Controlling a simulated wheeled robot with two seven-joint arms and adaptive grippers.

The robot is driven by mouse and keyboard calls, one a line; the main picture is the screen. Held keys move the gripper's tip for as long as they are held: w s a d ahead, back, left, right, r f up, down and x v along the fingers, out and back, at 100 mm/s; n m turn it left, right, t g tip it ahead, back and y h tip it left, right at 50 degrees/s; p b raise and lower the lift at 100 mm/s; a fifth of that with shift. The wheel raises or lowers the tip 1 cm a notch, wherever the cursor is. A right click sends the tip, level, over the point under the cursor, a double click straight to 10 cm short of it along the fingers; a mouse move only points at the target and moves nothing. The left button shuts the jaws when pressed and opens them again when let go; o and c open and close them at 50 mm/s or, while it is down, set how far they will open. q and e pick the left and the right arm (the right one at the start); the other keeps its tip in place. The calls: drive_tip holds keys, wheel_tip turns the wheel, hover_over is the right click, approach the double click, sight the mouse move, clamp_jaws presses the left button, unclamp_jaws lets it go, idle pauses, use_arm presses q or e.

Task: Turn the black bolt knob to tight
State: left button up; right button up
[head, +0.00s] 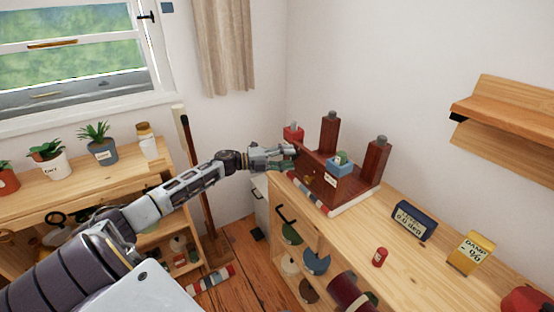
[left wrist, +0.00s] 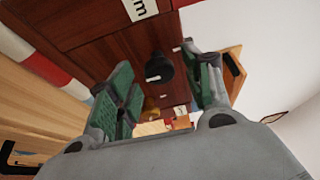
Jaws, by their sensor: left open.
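The black bolt knob (left wrist: 158,70) shows in the left wrist view, on the face of a dark red-brown timber block (left wrist: 95,22). It is round with a white pointer mark. My left gripper (head: 289,157) is open, its green-padded fingers on either side of the knob in the wrist view. Contact with the knob cannot be told. In the head view the gripper is at the left side of the timber brace (head: 377,162), which stands on the wooden cabinet; I cannot make out the knob there. A white label (left wrist: 140,9) is partly in view. My right gripper is not in view.
A blue box (head: 340,167) is on the brace. A wall shelf (head: 510,115) is at right. Potted plants (head: 100,145) line the left shelf.

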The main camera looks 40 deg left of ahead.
use_arm(q)
drive_tip(key=v, duration=1.2)
idle(0.7)
idle(0.8)
